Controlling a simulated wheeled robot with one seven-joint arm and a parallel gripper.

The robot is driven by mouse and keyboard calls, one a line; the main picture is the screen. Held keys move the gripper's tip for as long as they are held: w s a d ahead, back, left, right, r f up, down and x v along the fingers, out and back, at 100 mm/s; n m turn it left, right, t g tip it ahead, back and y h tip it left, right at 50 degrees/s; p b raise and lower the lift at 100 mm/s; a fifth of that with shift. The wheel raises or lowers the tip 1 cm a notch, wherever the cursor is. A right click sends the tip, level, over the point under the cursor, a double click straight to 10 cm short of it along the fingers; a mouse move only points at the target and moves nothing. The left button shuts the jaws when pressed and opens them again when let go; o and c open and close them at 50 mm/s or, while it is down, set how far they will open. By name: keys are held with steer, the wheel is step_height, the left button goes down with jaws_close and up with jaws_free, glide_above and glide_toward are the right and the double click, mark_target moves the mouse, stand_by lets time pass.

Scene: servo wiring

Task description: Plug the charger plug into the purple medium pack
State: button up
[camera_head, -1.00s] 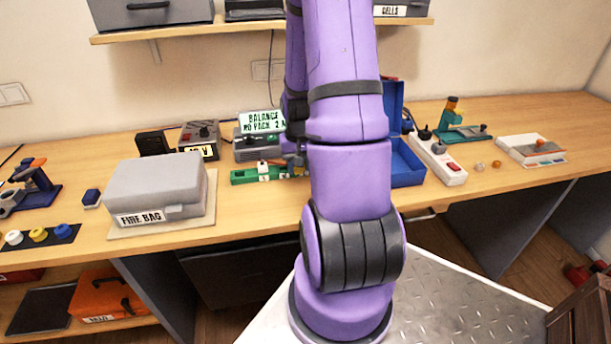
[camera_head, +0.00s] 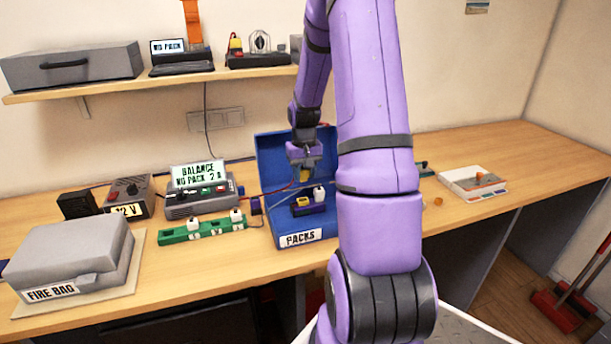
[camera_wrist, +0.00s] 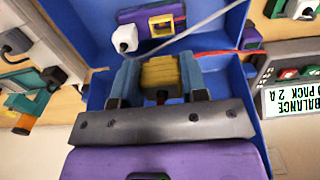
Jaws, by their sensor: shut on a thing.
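My gripper (camera_head: 301,152) is shut on the yellow charger plug (camera_wrist: 160,76), which shows between its two blue-grey fingers in the wrist view. In the head view the plug (camera_head: 304,174) hangs above the open blue box labelled PACKS (camera_head: 300,239). A red wire runs from the plug side toward the charger (camera_head: 205,204), whose screen reads BALANCE, NO PACK, 2 A. The purple pack (camera_head: 315,209) lies inside the box, with a yellow socket (camera_wrist: 162,25) and a white connector (camera_wrist: 124,38) on it. The plug and the socket are apart.
A green strip with white connectors (camera_head: 203,230) lies left of the box. A grey fire bag (camera_head: 70,255) and a 12 V supply (camera_head: 128,196) are further left. The box lid (camera_head: 275,160) stands open behind my gripper. A grey cable crosses near the pack.

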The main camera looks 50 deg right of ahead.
glide_above(304, 201)
steer(key=shift+f, duration=2.85)
steer(key=shift+f, duration=1.35)
steer(key=o, duration=1)
steer(key=shift+r, duration=0.1)
step_height(304, 201, up, 10)
steer(key=shift+a+r, duration=0.1)
steer(key=shift+r, duration=0.15)
